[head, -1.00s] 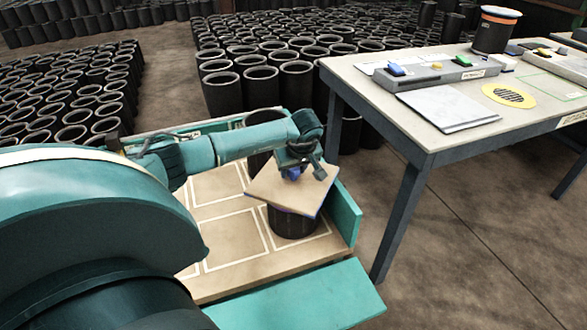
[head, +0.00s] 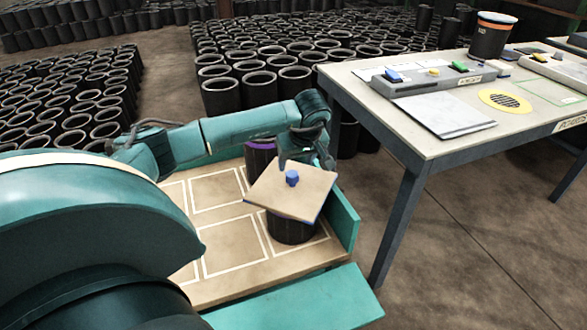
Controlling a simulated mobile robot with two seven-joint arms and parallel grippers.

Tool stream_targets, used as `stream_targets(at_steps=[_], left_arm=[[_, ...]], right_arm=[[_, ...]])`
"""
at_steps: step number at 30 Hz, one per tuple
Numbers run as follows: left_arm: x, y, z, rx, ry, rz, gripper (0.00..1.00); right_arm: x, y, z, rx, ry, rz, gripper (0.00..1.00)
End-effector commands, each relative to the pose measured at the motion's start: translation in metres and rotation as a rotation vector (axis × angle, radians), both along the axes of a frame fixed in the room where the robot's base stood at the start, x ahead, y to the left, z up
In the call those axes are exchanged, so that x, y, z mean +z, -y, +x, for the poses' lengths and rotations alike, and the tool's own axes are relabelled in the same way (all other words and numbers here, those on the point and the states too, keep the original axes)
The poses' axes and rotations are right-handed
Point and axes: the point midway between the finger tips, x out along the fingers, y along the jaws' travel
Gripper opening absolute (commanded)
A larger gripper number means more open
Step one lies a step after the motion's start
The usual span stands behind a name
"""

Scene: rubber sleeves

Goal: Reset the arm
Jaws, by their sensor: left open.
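My left arm comes in from the left. My left gripper (head: 306,160) is open and empty, just above and behind a square tan board (head: 305,197) with a blue knob (head: 292,178). The knob shows clear of the fingers. The board lies on top of a black rubber sleeve (head: 291,230), covering its upper end. A second black sleeve with a purple rim (head: 261,157) stands behind, partly hidden by my arm and the board. My right gripper is not in view.
The sleeves stand on a wooden platform (head: 233,250) with white outlined rectangles and teal side boards. A table (head: 440,135) at the right holds a grey tray, a white plate, a yellow disc and a black container (head: 492,38). Many sleeves stand behind.

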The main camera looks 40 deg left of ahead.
Motion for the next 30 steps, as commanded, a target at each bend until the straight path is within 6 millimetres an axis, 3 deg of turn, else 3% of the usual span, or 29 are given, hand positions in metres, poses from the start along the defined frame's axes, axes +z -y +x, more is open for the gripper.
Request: stream_targets(at_steps=[3, 9, 20, 23, 25, 30], left_arm=[[0.023, 0.008, -0.003, -0.002, 0.003, -0.001, 0.58], [0.041, 0.015, -0.007, 0.0, 0.002, -0.001, 0.58], [0.039, 0.023, -0.009, -0.005, -0.001, -0.023, 0.58], [0.023, 0.048, -0.013, -0.018, -0.007, -0.11, 0.58], [0.006, 0.077, -0.019, -0.026, -0.016, -0.215, 0.58], [-0.031, 0.172, -0.049, 0.004, -0.071, -0.574, 0.58]], right_arm=[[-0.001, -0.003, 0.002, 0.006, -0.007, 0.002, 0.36], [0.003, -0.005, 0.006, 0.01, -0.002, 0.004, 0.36], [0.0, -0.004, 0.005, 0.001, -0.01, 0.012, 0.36], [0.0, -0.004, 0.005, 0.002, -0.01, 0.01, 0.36], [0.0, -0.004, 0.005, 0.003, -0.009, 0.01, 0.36], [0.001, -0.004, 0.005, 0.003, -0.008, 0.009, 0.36]])
